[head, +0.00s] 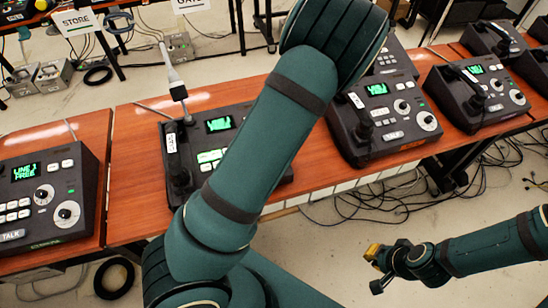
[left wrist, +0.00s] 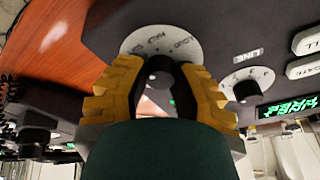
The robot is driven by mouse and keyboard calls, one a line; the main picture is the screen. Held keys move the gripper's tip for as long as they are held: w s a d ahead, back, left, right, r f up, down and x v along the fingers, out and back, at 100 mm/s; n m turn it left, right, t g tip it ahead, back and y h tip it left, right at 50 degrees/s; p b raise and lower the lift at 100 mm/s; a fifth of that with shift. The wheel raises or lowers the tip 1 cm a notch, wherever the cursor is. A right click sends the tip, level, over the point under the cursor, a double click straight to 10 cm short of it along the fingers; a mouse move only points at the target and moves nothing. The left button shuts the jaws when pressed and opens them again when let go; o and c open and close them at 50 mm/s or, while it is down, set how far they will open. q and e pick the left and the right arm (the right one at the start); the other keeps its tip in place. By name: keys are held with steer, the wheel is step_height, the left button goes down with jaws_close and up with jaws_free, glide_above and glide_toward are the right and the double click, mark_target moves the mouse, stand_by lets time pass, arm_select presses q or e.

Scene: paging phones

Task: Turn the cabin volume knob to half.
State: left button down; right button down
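In the left wrist view, a dark volume knob (left wrist: 160,60) sits on a pale round dial (left wrist: 166,38) with printed marks. My left gripper (left wrist: 160,72) has its yellow fingers on either side of this knob; I cannot tell whether they press on it. A smaller knob (left wrist: 240,90) by a LINE label stands to the right. In the head view my own left arm hides the right part of a dark phone (head: 208,130) with a green display, and my left gripper is hidden. My right gripper (head: 374,268) is empty and open, over the floor.
More phones with knobs stand on the wooden benches: one at left (head: 45,195), one right of my arm (head: 380,120), one farther right (head: 475,92). Cables lie on the floor.

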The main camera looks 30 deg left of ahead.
arm_select(q)
steer(key=shift+m, duration=0.4)
steer(key=m, duration=0.3)
steer(key=shift+m+h, duration=0.3)
steer(key=shift+h, duration=0.1)
steer(key=shift+m+h, duration=0.3)
steer(key=shift+m, duration=1.4)
steer(key=shift+d, duration=0.1)
steer(key=c, duration=0.7)
jaws_free()
steer(key=shift+c, duration=0.2)
steer(key=v, duration=1.2)
